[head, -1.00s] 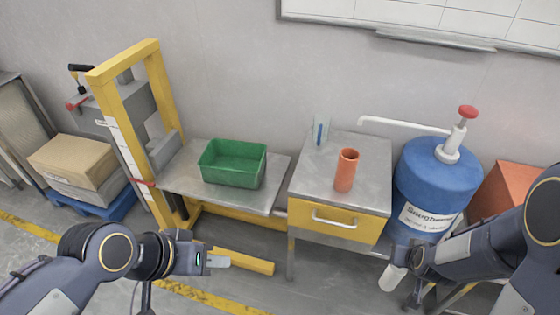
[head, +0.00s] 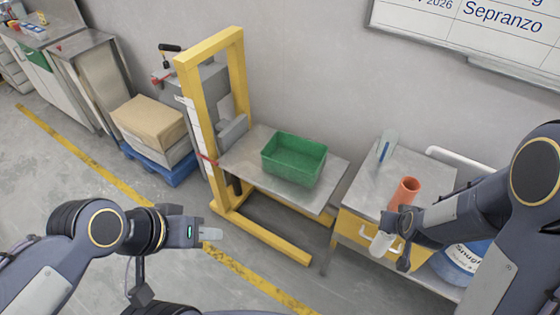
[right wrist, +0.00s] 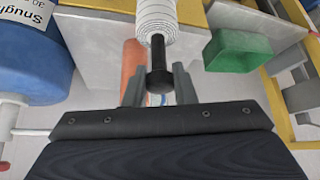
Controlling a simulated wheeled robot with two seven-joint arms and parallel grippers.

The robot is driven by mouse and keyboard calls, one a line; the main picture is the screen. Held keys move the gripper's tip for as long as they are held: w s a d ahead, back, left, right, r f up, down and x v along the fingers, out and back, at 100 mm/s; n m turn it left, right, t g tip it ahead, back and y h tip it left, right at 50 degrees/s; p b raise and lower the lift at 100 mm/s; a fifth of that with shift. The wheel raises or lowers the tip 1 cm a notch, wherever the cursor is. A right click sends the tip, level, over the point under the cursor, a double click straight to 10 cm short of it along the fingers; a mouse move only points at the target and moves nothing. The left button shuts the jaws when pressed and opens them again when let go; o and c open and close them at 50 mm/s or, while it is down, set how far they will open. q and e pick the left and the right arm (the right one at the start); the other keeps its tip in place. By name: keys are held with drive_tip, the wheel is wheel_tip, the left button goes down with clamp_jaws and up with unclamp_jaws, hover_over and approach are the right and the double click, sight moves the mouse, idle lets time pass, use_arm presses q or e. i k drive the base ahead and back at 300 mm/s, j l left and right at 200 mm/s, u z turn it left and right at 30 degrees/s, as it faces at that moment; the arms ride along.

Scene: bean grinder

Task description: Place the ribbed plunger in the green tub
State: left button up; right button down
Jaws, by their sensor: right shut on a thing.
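The ribbed plunger shows in the right wrist view as a white ribbed cylinder (right wrist: 157,18) with a black handle. My right gripper (right wrist: 158,80) is shut on that handle. In the head view the plunger's white end (head: 381,243) hangs in front of the drawer cabinet. The green tub (head: 293,158) is open-topped and stands on the metal platform of the yellow lifter, left of the plunger; it also shows in the right wrist view (right wrist: 238,52). My left gripper (head: 211,234) is low on the left, away from both; its jaw gap is not clear.
An orange cup (head: 405,192) and a small clear item (head: 387,146) stand on the cabinet (head: 425,163). A blue drum (head: 458,268) is partly behind my right arm. The yellow lifter frame (head: 194,95) rises left of the tub. A cardboard box (head: 150,125) sits further left.

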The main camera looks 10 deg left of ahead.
sight(294, 159)
drive_tip(key=i+j+u, duration=0.15)
drive_tip(key=i+u, duration=0.15)
drive_tip(key=i+j+u, duration=0.1)
drive_tip(key=i+u, duration=0.25)
drive_tip(key=i+l+u, duration=0.15)
drive_tip(key=i, duration=0.15)
drive_tip(key=i+l+u, duration=0.15)
drive_tip(key=i, duration=0.15)
